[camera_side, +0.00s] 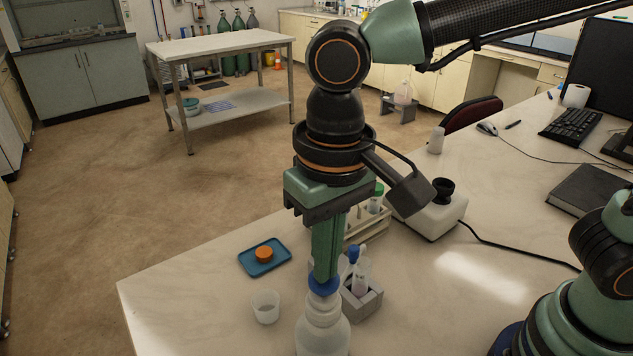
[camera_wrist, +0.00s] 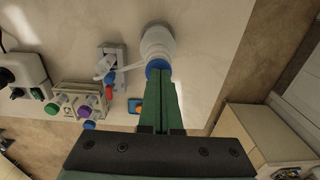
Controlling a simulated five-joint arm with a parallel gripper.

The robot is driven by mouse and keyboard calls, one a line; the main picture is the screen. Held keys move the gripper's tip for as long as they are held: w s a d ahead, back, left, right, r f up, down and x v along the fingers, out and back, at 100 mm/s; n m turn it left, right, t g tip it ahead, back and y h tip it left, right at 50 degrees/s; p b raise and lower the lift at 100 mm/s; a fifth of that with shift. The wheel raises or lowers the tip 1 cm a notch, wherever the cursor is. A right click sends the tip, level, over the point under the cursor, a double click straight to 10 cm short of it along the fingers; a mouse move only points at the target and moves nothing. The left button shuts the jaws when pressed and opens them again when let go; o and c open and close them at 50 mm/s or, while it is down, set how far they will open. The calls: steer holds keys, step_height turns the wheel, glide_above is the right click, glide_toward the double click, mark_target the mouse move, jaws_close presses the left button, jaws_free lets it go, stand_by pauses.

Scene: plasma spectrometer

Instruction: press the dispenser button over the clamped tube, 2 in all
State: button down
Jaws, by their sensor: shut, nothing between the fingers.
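The dispenser is a white bottle (camera_side: 322,328) with a blue button (camera_side: 323,287) on top. It also shows in the wrist view (camera_wrist: 157,42), with its blue button (camera_wrist: 153,69) at my fingertips. My gripper (camera_side: 323,277) points straight down, shut and empty, with its tips at the button. They look to be touching it, but I cannot tell whether it is pushed down. A grey clamp block (camera_side: 369,304) stands right beside the bottle and holds an upright clear tube (camera_side: 361,279). In the wrist view, the white spout (camera_wrist: 104,67) reaches from the bottle over the clamp.
A blue tray (camera_side: 246,262) with an orange cap (camera_side: 264,254) lies at the left. A clear cup (camera_side: 266,306) stands left of the bottle. A tube rack (camera_side: 372,224) and a white mixer (camera_side: 432,217) stand behind. The front-left bench is clear.

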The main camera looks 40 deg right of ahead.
mark_target(328, 285)
steer(key=shift+f, duration=0.25)
steer(key=shift+f, duration=0.95)
step_height(328, 285, up, 14)
steer(key=shift+s+r, duration=0.2)
steer(key=shift+s, duration=0.15)
steer(key=shift+a, duration=0.1)
stand_by(2.2)
steer(key=n+t+y, duration=0.1)
steer(key=n, duration=0.4)
steer(key=f+n+t+y, duration=0.1)
steer(key=n+t+y, duration=0.1)
steer(key=n, duration=0.4)
steer(key=d+f+n+t+y, duration=0.1)
steer(key=n+t+y, duration=0.1)
steer(key=n, duration=0.4)
steer(key=shift+w+f, duration=0.2)
steer(key=shift+w, duration=0.15)
